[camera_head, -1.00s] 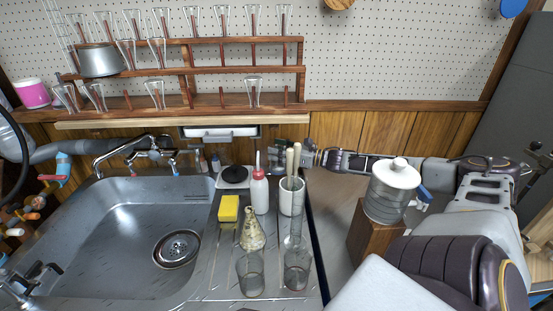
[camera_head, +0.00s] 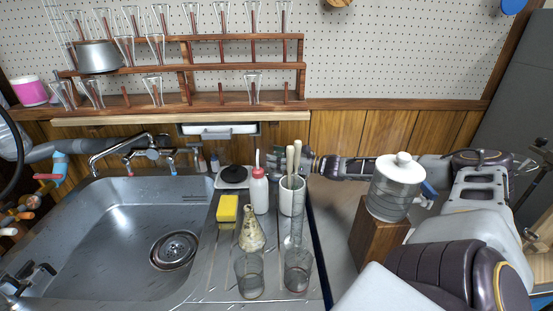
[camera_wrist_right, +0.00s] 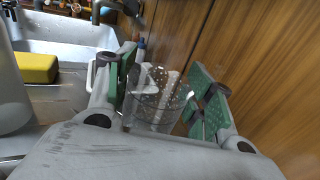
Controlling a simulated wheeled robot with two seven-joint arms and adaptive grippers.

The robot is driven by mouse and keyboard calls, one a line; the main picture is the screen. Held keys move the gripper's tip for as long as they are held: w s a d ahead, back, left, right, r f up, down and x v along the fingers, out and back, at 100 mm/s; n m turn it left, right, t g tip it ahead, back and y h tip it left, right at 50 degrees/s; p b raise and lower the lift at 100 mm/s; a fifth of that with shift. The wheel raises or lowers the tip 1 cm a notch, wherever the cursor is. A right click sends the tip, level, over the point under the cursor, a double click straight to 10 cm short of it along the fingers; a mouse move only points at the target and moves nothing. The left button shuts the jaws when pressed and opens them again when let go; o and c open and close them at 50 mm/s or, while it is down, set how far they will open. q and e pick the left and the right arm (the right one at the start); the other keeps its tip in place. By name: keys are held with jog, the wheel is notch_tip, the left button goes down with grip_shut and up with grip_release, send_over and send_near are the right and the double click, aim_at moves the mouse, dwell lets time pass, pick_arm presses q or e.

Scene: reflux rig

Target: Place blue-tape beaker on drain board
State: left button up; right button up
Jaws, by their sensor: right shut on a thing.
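My right gripper (camera_wrist_right: 165,88) is shut on a clear glass beaker (camera_wrist_right: 156,108), which sits between its green finger pads in the right wrist view. No blue tape can be made out on it. In the head view my right gripper (camera_head: 306,164) is behind the drain board's far right corner, partly covered by a white crock (camera_head: 287,203) of wooden-handled tools; the held beaker cannot be made out there. The ribbed drain board (camera_head: 212,262) lies right of the sink. My left gripper is not in view.
A white-lidded jar (camera_head: 395,190) stands on a wooden block right.

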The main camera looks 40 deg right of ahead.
dwell(0.3)
jog(key=shift+f, duration=0.1)
jog(key=o, duration=1.4)
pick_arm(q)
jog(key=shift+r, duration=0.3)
